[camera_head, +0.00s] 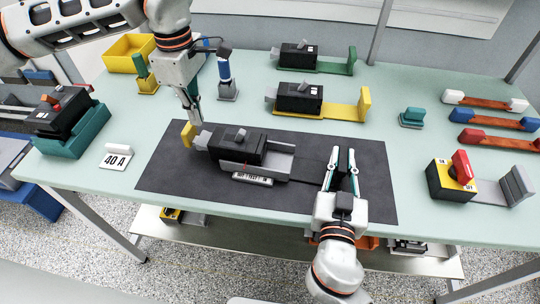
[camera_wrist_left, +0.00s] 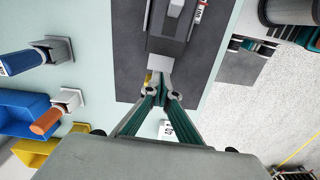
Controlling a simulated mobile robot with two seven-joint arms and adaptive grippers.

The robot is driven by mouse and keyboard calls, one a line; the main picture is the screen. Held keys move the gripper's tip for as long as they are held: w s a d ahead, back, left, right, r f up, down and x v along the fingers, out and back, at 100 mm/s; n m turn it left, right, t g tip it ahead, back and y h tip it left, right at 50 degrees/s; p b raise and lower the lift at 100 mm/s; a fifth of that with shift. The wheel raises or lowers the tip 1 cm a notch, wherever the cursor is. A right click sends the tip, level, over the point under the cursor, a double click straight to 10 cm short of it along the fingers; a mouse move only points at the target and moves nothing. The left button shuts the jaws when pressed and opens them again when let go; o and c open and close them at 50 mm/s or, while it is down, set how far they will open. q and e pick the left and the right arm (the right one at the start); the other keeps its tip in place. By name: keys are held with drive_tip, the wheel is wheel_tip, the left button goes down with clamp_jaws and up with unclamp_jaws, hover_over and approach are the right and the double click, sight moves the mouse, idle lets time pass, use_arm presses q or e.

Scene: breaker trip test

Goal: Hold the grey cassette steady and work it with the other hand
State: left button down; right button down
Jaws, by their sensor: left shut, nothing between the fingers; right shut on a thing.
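The grey cassette (camera_head: 282,163) lies on a dark mat, carrying a black breaker (camera_head: 237,147) with a grey lever on top. My right gripper (camera_head: 343,160) is at the cassette's right end. Its fingers stand either side of a grey part, apparently the cassette's end plate, largely hidden by them. My left gripper (camera_head: 194,118) is shut and empty by the breaker's left end, close to a yellow piece (camera_head: 188,134). In the left wrist view its closed fingertips (camera_wrist_left: 160,86) are close to a light grey block (camera_wrist_left: 160,73) at the breaker's end; I cannot tell whether they touch.
Behind the mat (camera_head: 330,205) stand breakers on a green cassette (camera_head: 338,66) and a yellow cassette (camera_head: 345,110). A "40 A" card (camera_head: 116,157) and a breaker in a teal holder (camera_head: 72,140) are left. A red-handled switch (camera_head: 452,178) is right.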

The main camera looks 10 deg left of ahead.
idle(0.3)
drive_tip(key=c, duration=1.9)
unclamp_jaws()
